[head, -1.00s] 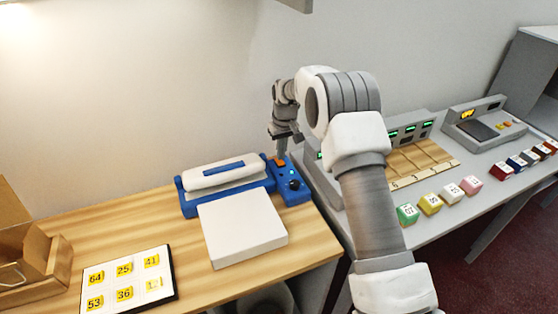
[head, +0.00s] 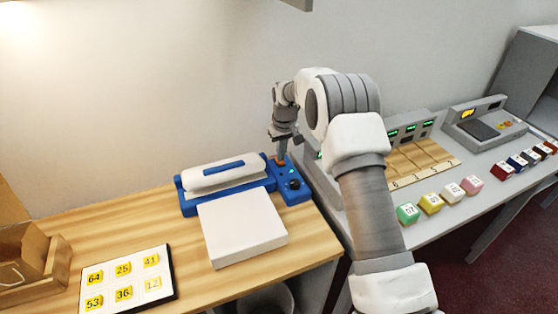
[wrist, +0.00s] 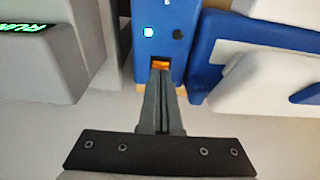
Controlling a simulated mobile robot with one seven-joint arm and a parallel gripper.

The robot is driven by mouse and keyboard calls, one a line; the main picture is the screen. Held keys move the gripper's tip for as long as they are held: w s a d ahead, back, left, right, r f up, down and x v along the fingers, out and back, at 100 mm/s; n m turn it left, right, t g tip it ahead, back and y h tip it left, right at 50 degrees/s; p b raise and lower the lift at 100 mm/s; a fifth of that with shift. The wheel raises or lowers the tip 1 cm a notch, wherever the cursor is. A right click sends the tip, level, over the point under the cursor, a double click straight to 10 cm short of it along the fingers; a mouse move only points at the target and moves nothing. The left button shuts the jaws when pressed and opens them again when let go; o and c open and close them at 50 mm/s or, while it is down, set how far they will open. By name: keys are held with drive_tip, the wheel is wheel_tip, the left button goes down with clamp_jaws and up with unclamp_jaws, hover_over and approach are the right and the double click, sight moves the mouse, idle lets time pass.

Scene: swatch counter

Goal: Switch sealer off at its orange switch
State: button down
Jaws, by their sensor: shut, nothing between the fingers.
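The sealer (head: 225,180) is a blue machine with a white padded lid, standing at the back of the wooden counter. Its blue control box (head: 292,190) at the right end carries a dark knob and a small lit cyan light. The orange switch (head: 279,160) is at the back of this box. My gripper (head: 281,154) is shut and empty, with its fingertips at the switch. In the wrist view the fingertips (wrist: 160,74) cover part of the orange switch (wrist: 160,65); whether they touch it I cannot tell. A lit light (wrist: 149,32) shows beside a dark one.
A white slab (head: 242,228) lies in front of the sealer. A card with yellow number labels (head: 127,280) and a wooden box (head: 35,265) are at left. A grey counter with displays and coloured cubes (head: 430,203) stands at right.

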drive_tip(key=shift+f, duration=0.45)
drive_tip(key=shift+r+p, duration=1.8)
drive_tip(key=shift+r, duration=1.8)
drive_tip(key=shift+f, duration=0.1)
